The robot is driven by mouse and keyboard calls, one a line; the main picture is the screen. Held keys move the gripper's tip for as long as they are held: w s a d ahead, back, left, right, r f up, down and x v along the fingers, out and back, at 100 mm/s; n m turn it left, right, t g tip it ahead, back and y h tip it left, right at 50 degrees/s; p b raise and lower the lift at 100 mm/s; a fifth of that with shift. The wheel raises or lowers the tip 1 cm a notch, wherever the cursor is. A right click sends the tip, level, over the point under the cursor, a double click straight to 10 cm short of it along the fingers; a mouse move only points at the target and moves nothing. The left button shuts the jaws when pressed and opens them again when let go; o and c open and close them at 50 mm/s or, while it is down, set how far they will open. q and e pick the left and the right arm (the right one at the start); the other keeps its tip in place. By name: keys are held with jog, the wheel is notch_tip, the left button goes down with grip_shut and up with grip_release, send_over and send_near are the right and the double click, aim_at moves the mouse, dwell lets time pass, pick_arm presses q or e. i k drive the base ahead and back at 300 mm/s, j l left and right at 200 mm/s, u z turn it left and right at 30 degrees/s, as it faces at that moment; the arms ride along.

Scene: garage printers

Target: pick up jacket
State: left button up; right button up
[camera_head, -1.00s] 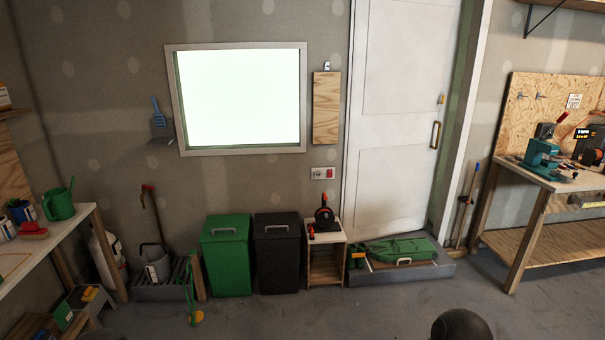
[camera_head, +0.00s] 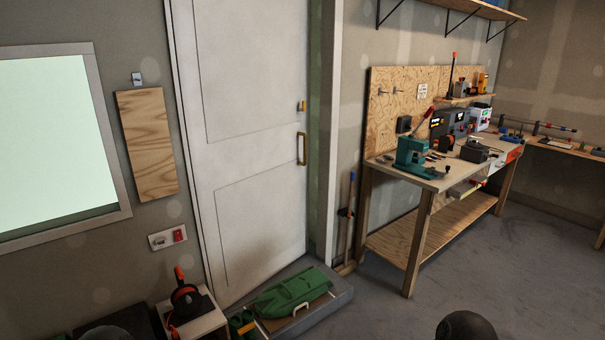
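I cannot make out a jacket for certain. A green folded or moulded item (camera_head: 292,291) with a pale handle lies on the low grey step in front of the white door; I cannot tell whether it is cloth. A dark rounded part of mine (camera_head: 465,327) shows at the bottom edge, right of centre. Neither gripper's fingers are in view.
A workbench (camera_head: 398,178) with a teal press (camera_head: 413,157) and several tools stands along the right wall. A closed white door (camera_head: 247,150) is at centre. A small stand (camera_head: 203,318) with a black and orange tool is at lower left. The grey floor (camera_head: 365,310) ahead is clear.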

aim_at(279, 300)
jog(key=i+l+z, duration=0.1)
jog(key=i+z, duration=0.2)
jog(key=i, duration=0.45)
jog(key=i+j+z, duration=0.1)
jog(key=i+z, duration=0.25)
jog(key=i, duration=0.4)
jog(key=i+l+u, duration=0.1)
jog(key=i+u, duration=0.3)
jog(key=i+l+u, duration=0.2)
jog(key=i+u, duration=0.45)
jog(key=u, duration=0.25)
jog(key=i+l+u, duration=0.25)
jog(key=u, duration=0.25)
jog(key=i+l+u, duration=0.2)
jog(key=u, duration=0.25)
